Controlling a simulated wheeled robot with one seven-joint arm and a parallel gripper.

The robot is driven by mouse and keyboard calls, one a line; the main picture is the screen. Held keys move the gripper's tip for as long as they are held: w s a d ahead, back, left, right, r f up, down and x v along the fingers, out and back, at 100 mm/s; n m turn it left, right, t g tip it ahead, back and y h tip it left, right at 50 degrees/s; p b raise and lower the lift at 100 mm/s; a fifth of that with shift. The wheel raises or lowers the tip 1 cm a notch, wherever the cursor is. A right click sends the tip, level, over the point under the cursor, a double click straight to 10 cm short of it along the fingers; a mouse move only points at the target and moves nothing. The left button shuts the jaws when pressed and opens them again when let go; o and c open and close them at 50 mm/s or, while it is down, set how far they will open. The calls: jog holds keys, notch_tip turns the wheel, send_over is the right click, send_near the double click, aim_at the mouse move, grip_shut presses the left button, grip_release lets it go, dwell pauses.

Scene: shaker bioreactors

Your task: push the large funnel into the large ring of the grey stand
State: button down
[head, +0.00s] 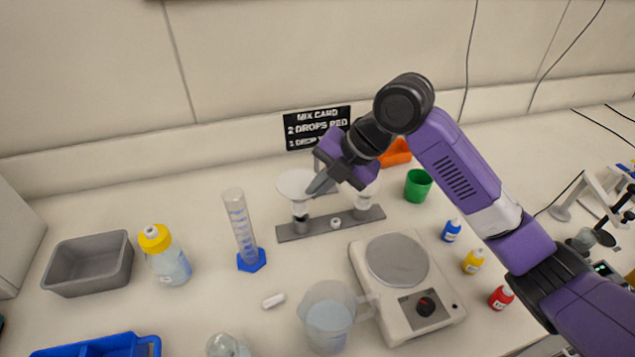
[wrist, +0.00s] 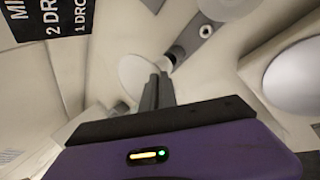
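The large funnel (head: 293,181), white with a wide mouth, stands upright at the left end of the grey stand (head: 318,228). Its tip points down toward a grey upright there; the large ring and how deep the funnel sits cannot be made out. A smaller white funnel (head: 365,201) is at the stand's right end, partly hidden by my gripper. My gripper (head: 312,190) is at the right side of the large funnel's mouth, fingers together and seemingly empty. In the wrist view the fingertips (wrist: 159,76) overlap the white funnel (wrist: 133,74); contact cannot be told.
A hotplate (head: 398,262) and a beaker of liquid (head: 328,318) are in front. A graduated cylinder (head: 241,225) and wash bottle (head: 165,256) stand left. A green cup (head: 417,186) and small dropper bottles (head: 451,231) are right. A black sign (head: 317,127) stands behind.

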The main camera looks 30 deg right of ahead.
aim_at(306, 209)
jog(key=shift+f+b, duration=0.2)
jog(key=shift+b, duration=0.35)
dwell(1.4)
jog(key=shift+f+b, duration=1.3)
dwell(1.7)
jog(key=c, duration=2.1)
grip_release()
jog(key=o, duration=0.5)
jog(key=shift+b+v, duration=0.3)
jog(key=shift+v, duration=3.65)
jog(key=shift+s+a, duration=0.1)
jog(key=shift+s, duration=0.05)
